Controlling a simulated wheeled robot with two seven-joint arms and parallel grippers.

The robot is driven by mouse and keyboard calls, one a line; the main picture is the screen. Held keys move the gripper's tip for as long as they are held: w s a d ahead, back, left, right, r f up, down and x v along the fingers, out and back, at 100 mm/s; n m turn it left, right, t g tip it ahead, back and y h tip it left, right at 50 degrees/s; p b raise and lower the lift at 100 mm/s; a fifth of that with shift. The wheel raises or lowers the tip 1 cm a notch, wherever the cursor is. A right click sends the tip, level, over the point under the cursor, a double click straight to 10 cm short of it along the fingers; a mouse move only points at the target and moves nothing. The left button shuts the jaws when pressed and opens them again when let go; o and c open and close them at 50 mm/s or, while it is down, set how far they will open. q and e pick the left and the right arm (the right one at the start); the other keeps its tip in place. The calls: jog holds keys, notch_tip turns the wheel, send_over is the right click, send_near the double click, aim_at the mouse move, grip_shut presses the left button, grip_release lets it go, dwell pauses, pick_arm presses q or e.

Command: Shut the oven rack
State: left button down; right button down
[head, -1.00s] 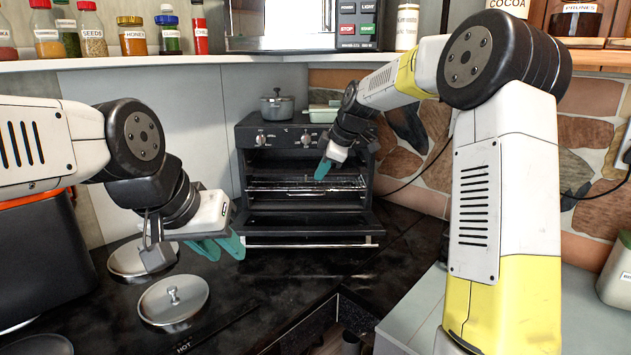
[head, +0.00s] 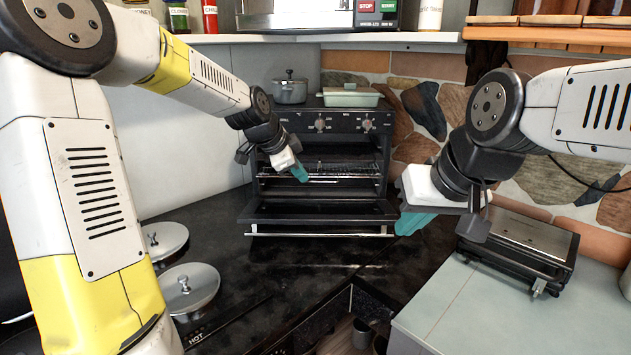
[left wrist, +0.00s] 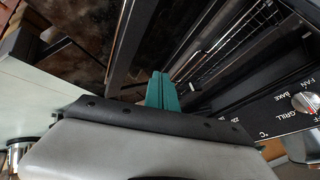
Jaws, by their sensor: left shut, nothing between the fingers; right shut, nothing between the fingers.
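The black oven (head: 375,150) stands at the back of the dark counter, its door (head: 320,212) folded down open. The wire rack (head: 345,178) shows inside the oven opening; how far out it sits is hard to tell. My left gripper (head: 301,173) is shut and empty, its teal fingertips at the rack's front, left of the opening's middle. I cannot tell whether they touch it. In the left wrist view the shut fingers (left wrist: 162,90) are beside the rack's wires (left wrist: 225,45). My right gripper (head: 412,224) is shut and empty, right of the open door.
A grey pot (head: 289,91) and a pale green dish (head: 350,97) stand on the oven. Two round metal lids (head: 188,288) lie on the counter at left. A black and steel appliance (head: 518,248) sits on the pale counter at right. The dark counter before the oven door is clear.

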pick_arm(q)
jog(key=x, duration=1)
jog(key=shift+w+d+r, duration=0.1)
jog(key=shift+w+d, duration=0.1)
jog(key=shift+w, duration=0.2)
jog(key=w, duration=0.3)
jog(key=shift+w+r, duration=0.25)
jog(key=shift+w, duration=0.35)
pick_arm(e)
jog(key=shift+s+f+m, duration=0.25)
jog(key=shift+s+m, duration=0.05)
jog(key=shift+s, duration=0.15)
pick_arm(q)
jog(key=w, duration=0.4)
jog(key=shift+w, duration=0.15)
jog(key=shift+a, duration=0.1)
